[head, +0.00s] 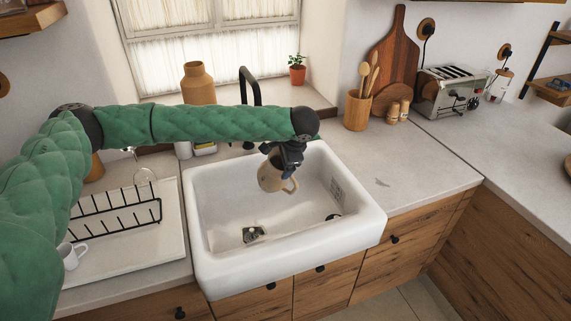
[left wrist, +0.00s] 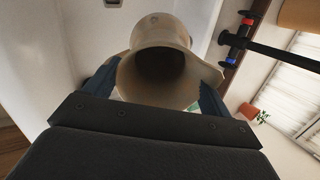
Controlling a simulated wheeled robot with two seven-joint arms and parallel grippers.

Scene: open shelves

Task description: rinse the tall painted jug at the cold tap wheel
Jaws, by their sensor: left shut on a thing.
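The jug (head: 270,178), beige with a handle on its right, hangs tilted over the sink basin (head: 215,222). My left gripper (head: 287,152) is shut on it near the top. In the left wrist view the jug (left wrist: 160,38) has its open mouth toward the camera, between my two dark blue fingers. The black tap (head: 250,85) rises behind the sink, partly hidden by my green arm. In the left wrist view the tap (left wrist: 285,53) shows a red wheel (left wrist: 248,20) and a blue wheel (left wrist: 233,52). No running water shows. My right gripper is out of view.
A black dish rack (head: 115,212) and white mug (head: 70,256) stand left of the sink. A brown vase (head: 198,84) and potted plant (head: 297,70) stand by the window. A utensil pot (head: 356,110) and toaster (head: 450,92) are at the right.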

